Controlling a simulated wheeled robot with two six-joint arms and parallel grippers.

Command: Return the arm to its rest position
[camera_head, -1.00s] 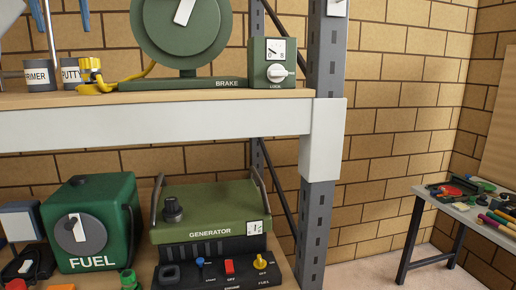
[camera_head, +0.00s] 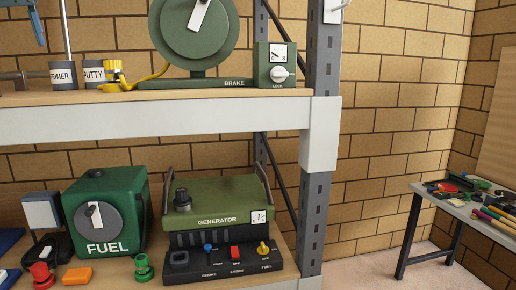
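Neither of my grippers can be made out in the head view, and no arm link shows clearly. A blue part (camera_head: 38,26) is cut off by the top left edge; I cannot tell what it belongs to. On the lower shelf stand the green fuel box (camera_head: 105,215) with a dial and the green generator (camera_head: 215,203). Its control panel (camera_head: 220,262) has blue, red and yellow controls. On the upper shelf are the green brake reel (camera_head: 192,35) and the lock box (camera_head: 275,65).
The white shelf edge (camera_head: 150,121) and grey post (camera_head: 316,210) stand close. Primer (camera_head: 63,75) and putty (camera_head: 92,73) cans stand at upper left. A red knob piece (camera_head: 40,273) and an orange block (camera_head: 77,275) lie low left. A cluttered table (camera_head: 420,187) is at right.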

